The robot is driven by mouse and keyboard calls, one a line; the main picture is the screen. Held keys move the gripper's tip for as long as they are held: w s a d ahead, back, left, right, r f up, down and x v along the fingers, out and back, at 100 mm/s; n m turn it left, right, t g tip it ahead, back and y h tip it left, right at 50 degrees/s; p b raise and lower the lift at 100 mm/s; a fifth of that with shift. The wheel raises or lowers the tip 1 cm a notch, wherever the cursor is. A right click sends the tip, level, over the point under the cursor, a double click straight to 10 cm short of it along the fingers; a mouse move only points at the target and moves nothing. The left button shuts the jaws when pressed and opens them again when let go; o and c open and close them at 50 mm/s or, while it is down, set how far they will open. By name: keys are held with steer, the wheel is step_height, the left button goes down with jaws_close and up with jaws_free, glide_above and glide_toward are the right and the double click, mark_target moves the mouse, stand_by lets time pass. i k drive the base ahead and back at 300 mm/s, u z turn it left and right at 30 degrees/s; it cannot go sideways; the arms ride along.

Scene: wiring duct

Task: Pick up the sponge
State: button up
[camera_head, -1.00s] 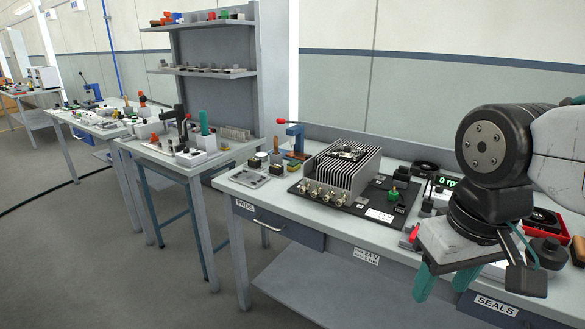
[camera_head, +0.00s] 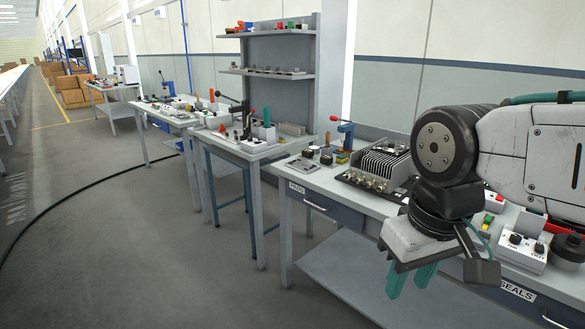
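My gripper (camera_head: 408,288) hangs at the lower right of the head view, with its teal fingers pointing down and apart. Nothing shows between them. It is in front of the near workbench (camera_head: 345,207), beside its front edge. A small yellow-and-green block (camera_head: 341,157) lies on that bench behind the finned unit; it may be the sponge, but it is too small to be sure. No other sponge can be made out, and my arm hides part of the bench.
The finned metal unit (camera_head: 377,166) and a blue press with a red knob (camera_head: 344,133) stand on the near bench. A second bench (camera_head: 243,145) with tools and a shelf unit (camera_head: 277,71) stand farther left. The grey floor at left is open, with a dark cable (camera_head: 70,185) across it.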

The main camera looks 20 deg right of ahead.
mark_target(342, 158)
steer(key=u, duration=0.85)
steer(key=i, duration=1.8)
steer(key=z, duration=0.85)
steer(key=i, duration=0.95)
steer(key=z, duration=1.25)
steer(key=i, duration=0.55)
steer(key=z, duration=0.45)
